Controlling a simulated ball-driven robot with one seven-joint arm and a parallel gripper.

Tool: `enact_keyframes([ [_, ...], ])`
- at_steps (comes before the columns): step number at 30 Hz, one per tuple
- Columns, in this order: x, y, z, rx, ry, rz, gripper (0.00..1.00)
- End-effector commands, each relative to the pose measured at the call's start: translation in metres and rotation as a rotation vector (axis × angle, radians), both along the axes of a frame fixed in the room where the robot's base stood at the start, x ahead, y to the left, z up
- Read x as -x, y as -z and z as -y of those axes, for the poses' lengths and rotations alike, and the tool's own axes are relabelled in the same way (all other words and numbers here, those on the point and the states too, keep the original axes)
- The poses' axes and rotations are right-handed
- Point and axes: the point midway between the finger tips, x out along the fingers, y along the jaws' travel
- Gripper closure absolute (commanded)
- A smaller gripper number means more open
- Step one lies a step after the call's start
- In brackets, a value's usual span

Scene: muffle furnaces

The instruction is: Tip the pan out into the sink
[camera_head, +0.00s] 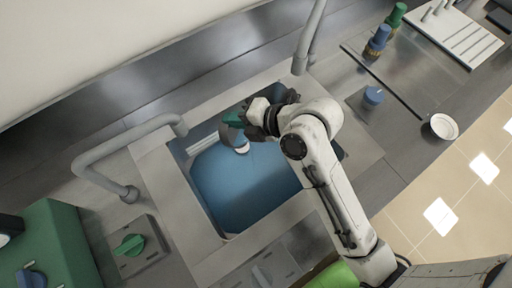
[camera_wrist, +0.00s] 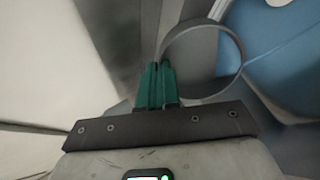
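A grey round pan (camera_head: 228,133) hangs at my gripper (camera_head: 232,118), over the back part of the sink (camera_head: 225,238). The sink has a blue basin and a grey rim. In the wrist view the green fingers (camera_wrist: 158,72) are closed together at the near side of the pan (camera_wrist: 205,60), whose round rim shows as a ring to their right. The pan looks tilted, with its mouth turned toward the camera. A small pale round thing (camera_head: 241,149) shows at the pan's lower edge; I cannot tell whether it is in the pan or below it.
A curved grey faucet (camera_head: 115,150) reaches over the sink's left corner, and another pipe (camera_head: 307,45) stands behind right. A green box (camera_head: 55,240) is left.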

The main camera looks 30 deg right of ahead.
Motion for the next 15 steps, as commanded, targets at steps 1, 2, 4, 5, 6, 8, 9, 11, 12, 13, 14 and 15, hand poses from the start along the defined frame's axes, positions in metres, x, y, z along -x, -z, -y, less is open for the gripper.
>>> enact_keyframes([
  [1,-0.0001,-0.0003,-0.0001,-0.001,0.0,0.001,1.0],
  [2,-0.0001,-0.0002,-0.0001,-0.001,0.0,0.001,1.0],
  [4,0.0001,0.0002,0.0001,-0.002,0.0,0.003,1.0],
  [5,0.0002,0.0003,0.0001,-0.002,0.0,0.003,1.0],
  [6,0.0003,0.0006,0.0002,-0.003,0.0,0.005,1.0],
  [8,0.0006,0.001,0.0005,-0.005,0.0,0.008,1.0],
  [9,0.0009,0.0011,0.0007,-0.007,0.001,0.012,1.0],
  [11,0.0013,0.001,0.001,-0.011,0.001,0.017,1.0],
  [12,0.0015,0.0008,0.0011,-0.013,0.001,0.02,1.0],
  [13,0.0018,0.0007,0.0013,-0.014,0.001,0.023,1.0],
  [14,0.002,0.0005,0.0013,-0.016,0.001,0.025,1.0],
  [15,0.0023,0.0004,0.0014,-0.019,0.0,0.028,1.0],
])
